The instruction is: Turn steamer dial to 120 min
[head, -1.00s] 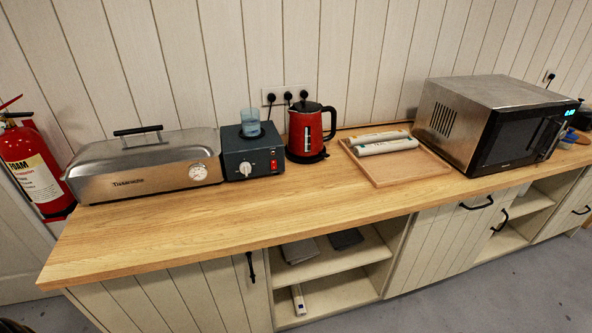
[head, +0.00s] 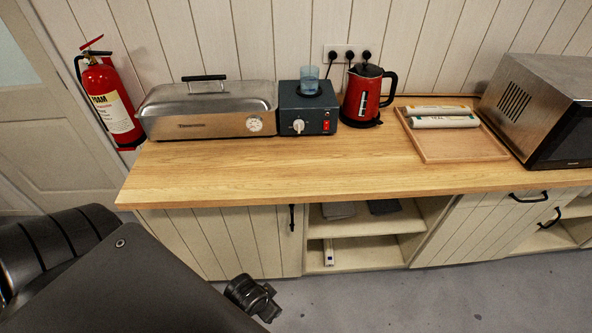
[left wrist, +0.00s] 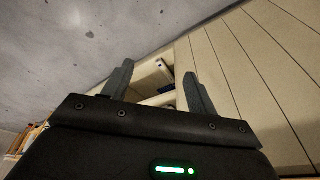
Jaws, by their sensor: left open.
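A long metal steamer box (head: 205,122) with a lid and black handle stands at the counter's left, with a round white gauge (head: 255,124) on its front. A dark control unit (head: 309,118) stands right of it, with a white dial (head: 298,126), a red switch and a clear blue cup on top. The dial's marks are too small to read. My left gripper (head: 254,297) is low in front of the cabinets, well below and apart from the counter top. In the left wrist view its two fingers (left wrist: 157,75) are spread and empty. My right gripper is out of view.
A red kettle (head: 364,93) stands right of the control unit. Further right are a wooden tray (head: 460,149) with white rolls (head: 445,121) and a microwave (head: 540,108). The counter's front strip (head: 300,180) is clear. A fire extinguisher (head: 110,105) hangs at left.

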